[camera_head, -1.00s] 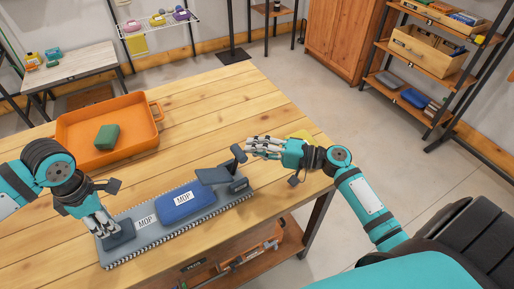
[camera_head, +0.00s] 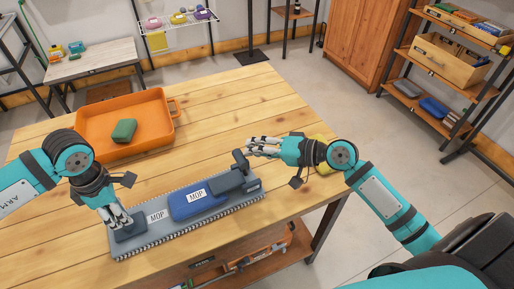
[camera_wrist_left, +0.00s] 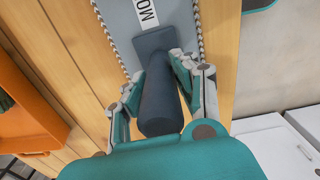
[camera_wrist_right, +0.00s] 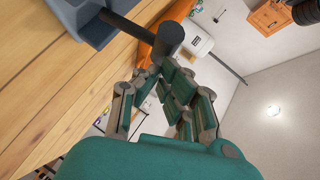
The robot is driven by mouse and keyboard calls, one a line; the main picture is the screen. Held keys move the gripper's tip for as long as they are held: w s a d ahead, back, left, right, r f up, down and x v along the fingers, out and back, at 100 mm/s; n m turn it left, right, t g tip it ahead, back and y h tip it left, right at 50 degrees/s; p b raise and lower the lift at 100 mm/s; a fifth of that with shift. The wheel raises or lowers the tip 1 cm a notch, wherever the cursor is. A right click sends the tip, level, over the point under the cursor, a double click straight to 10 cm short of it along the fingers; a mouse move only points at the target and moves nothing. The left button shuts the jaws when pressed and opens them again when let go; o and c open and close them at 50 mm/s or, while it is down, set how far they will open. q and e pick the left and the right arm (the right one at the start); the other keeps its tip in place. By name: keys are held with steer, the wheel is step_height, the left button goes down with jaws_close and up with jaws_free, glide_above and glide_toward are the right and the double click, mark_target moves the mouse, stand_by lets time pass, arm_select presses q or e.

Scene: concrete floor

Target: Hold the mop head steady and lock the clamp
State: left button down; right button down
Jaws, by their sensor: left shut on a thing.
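The mop head is a long grey plate with a fringed edge (camera_head: 137,243) and a "MOP" label, lying on the wooden bench. A blue pad (camera_head: 184,207) labelled "MOP" sits on it. The clamp is dark grey (camera_head: 229,182), at the plate's right end; its flat arm lies low over the pad's right end, and its lever stands up. My left gripper (camera_head: 124,221) is shut on the dark grip at the plate's left end; this grip also shows between the fingers in the left wrist view (camera_wrist_left: 160,100). My right gripper (camera_head: 250,147) is open, its fingertips close to the lever knob (camera_wrist_right: 168,38); contact is unclear.
An orange tray (camera_head: 85,125) holding a green sponge (camera_head: 124,130) stands at the back left of the bench. A yellow thing (camera_head: 325,166) lies partly hidden behind my right wrist. The bench's right edge is close to my right arm. The back middle of the bench is clear.

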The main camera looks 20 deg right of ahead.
arm_select(q)
steer(key=shift+s+d+f, duration=0.1)
steer(key=shift+s+f, duration=0.1)
steer(key=shift+f, duration=0.05)
arm_select(e)
steer(key=w+d+r+v, duration=0.1)
steer(key=w+v, duration=0.1)
steer(key=v, duration=1.1)
steer(key=shift+r, duration=0.15)
steer(key=shift+d, duration=0.15)
arm_select(q)
steer(key=c, duration=1.4)
jaws_free()
steer(key=o, duration=0.5)
steer(key=shift+w+r, duration=0.1)
steer(key=shift+w, duration=0.1)
arm_select(e)
steer(key=shift+w, duration=0.1)
